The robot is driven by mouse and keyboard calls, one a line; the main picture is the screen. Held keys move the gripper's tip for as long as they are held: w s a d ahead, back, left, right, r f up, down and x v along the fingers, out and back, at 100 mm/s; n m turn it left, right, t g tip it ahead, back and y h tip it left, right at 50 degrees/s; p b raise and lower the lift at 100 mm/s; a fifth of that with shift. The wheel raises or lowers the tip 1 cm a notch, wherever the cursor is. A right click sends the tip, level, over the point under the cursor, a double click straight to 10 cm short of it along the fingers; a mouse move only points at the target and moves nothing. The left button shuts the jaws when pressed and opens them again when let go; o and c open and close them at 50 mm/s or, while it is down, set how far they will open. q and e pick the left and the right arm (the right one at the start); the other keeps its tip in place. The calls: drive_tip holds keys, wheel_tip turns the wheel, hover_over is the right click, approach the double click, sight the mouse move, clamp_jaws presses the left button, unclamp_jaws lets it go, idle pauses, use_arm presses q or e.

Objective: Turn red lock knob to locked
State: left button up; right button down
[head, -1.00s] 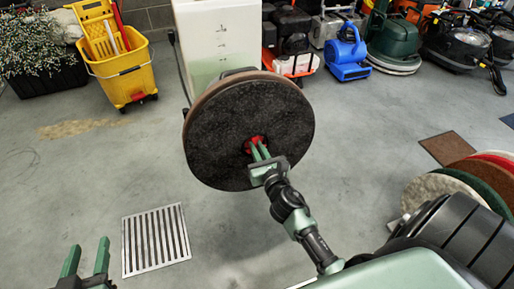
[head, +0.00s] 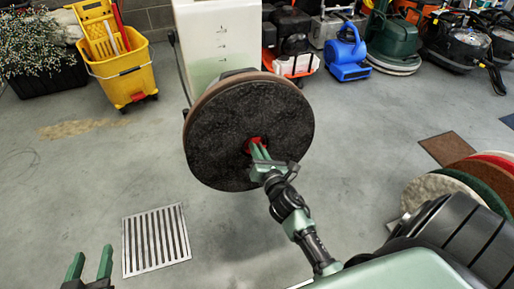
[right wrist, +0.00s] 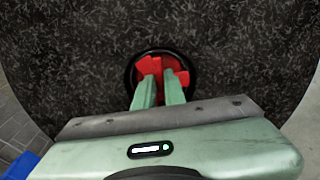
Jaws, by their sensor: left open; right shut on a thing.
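The red lock knob (head: 255,143) sits at the centre of a round black pad (head: 225,128) on the tilted machine. In the right wrist view the red knob (right wrist: 176,78) lies inside a dark round recess, partly hidden by my fingers. My right gripper (head: 259,150) is shut on the knob; its green fingers also show in the right wrist view (right wrist: 159,85). My left gripper (head: 91,264) is open and empty at the lower left of the head view, far from the knob. Whether the knob stands at locked cannot be read.
A white tank (head: 219,42) rises behind the pad. A yellow mop bucket (head: 122,72) is at upper left, a blue blower (head: 347,56) at upper right. Coloured pads (head: 450,186) lean at right. A floor grate (head: 156,240) lies lower left. Open floor surrounds the machine.

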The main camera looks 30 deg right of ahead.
use_arm(q)
drive_tip(key=shift+s+a+f, duration=0.15)
drive_tip(key=shift+s+f, duration=0.05)
drive_tip(key=shift+f, duration=0.1)
use_arm(e)
drive_tip(key=shift+m, duration=0.8)
use_arm(q)
drive_tip(key=s+a+f+g+y+p, duration=0.1)
drive_tip(key=s+a+f+g, duration=0.1)
drive_tip(key=s+f+g, duration=0.2)
drive_tip(key=shift+s+f, duration=0.35)
drive_tip(key=shift+f, duration=0.15)
use_arm(e)
drive_tip(key=shift+m, duration=3.4)
use_arm(q)
drive_tip(key=shift+p, duration=0.3)
